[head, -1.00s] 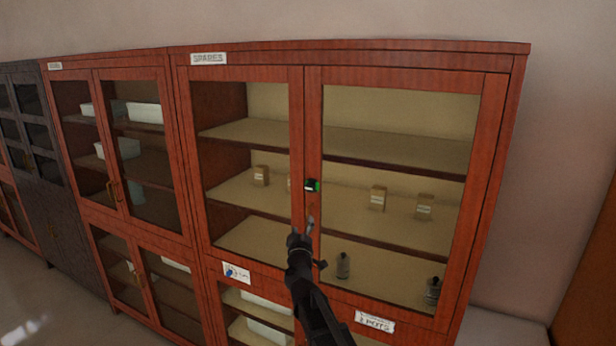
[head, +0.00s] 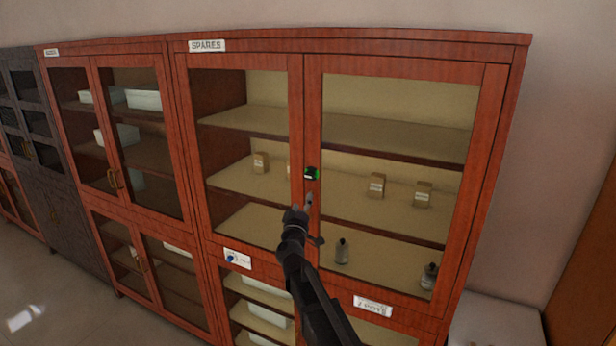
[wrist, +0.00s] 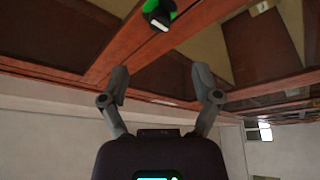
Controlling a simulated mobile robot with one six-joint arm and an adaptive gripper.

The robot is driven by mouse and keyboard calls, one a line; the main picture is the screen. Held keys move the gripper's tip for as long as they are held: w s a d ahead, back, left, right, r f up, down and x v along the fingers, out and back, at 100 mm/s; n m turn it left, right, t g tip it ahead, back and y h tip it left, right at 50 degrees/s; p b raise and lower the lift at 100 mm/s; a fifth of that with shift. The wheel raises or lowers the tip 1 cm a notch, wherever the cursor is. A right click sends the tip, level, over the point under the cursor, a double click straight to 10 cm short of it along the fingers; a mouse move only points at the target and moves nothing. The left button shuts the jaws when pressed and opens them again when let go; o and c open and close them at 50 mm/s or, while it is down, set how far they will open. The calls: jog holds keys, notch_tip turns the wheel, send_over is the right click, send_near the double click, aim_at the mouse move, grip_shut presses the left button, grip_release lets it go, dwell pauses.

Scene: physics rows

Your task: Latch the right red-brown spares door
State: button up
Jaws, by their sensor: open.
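The right red-brown spares door (head: 490,150) is a glass door in a wooden frame. It looks closed or nearly closed against the left spares door (head: 245,66). A black and green latch (head: 311,173) sits on the meeting stiles of the two doors, and it also shows at the top of the wrist view (wrist: 158,14). My gripper (head: 297,212) is just below the latch in the head view. In the wrist view my gripper (wrist: 162,84) has its two fingers spread with nothing between them. The latch is beyond the fingertips and apart from them.
A SPARES label (head: 207,46) is on the cabinet top. Small boxes (head: 376,186) and bottles (head: 342,251) stand on shelves behind the glass. A lower cabinet with a label (head: 373,306) is beneath. A white surface (head: 490,322) lies at the right. The floor (head: 40,290) at left is clear.

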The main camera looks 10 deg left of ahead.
aim_at(308, 178)
jog(key=p+x, duration=0.3)
jog(key=x, duration=0.9)
jog(key=shift+w, duration=0.2)
grip_shut()
